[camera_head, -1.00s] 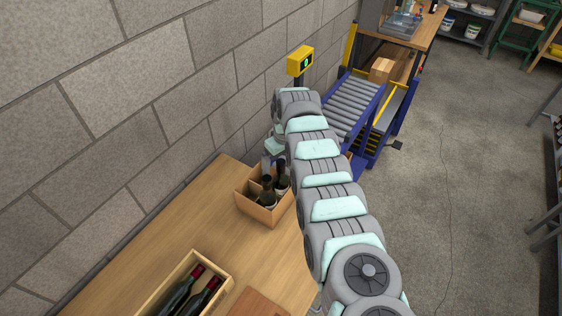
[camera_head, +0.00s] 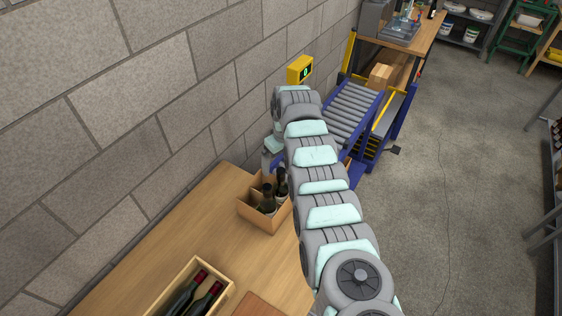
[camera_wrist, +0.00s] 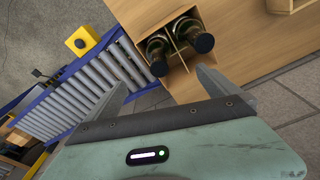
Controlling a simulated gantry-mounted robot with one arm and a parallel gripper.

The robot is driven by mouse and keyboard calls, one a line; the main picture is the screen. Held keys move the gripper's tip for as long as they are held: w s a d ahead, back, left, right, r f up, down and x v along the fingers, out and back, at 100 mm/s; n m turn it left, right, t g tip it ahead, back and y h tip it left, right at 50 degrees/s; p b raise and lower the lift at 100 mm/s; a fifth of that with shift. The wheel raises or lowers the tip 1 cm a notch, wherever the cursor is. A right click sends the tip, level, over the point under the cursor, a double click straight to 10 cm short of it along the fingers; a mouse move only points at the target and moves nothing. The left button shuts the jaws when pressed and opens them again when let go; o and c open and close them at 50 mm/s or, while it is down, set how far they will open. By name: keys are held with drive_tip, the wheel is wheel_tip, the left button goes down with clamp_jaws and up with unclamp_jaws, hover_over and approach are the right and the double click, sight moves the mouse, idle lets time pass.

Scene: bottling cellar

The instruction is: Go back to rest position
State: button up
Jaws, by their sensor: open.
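My gripper (camera_wrist: 163,98) is open in the wrist view, with its two fingers spread and nothing between them. Past the fingertips is a cardboard box (camera_wrist: 182,87) with dividers, holding dark bottles (camera_wrist: 158,46) upright. In the head view my arm reaches over the right part of the wooden table (camera_head: 190,230), and the gripper end is mostly hidden behind the arm. The same divided box (camera_head: 262,218) stands on the table just left of my arm, with bottles (camera_head: 267,200) in it.
A wooden crate (camera_head: 163,298) with red-capped bottles (camera_head: 204,300) lies at the near left. The block wall (camera_head: 120,100) runs along the left.

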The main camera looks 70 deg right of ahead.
drive_tip(key=shift+r+p, duration=0.5)
drive_tip(key=shift+r, duration=1.25)
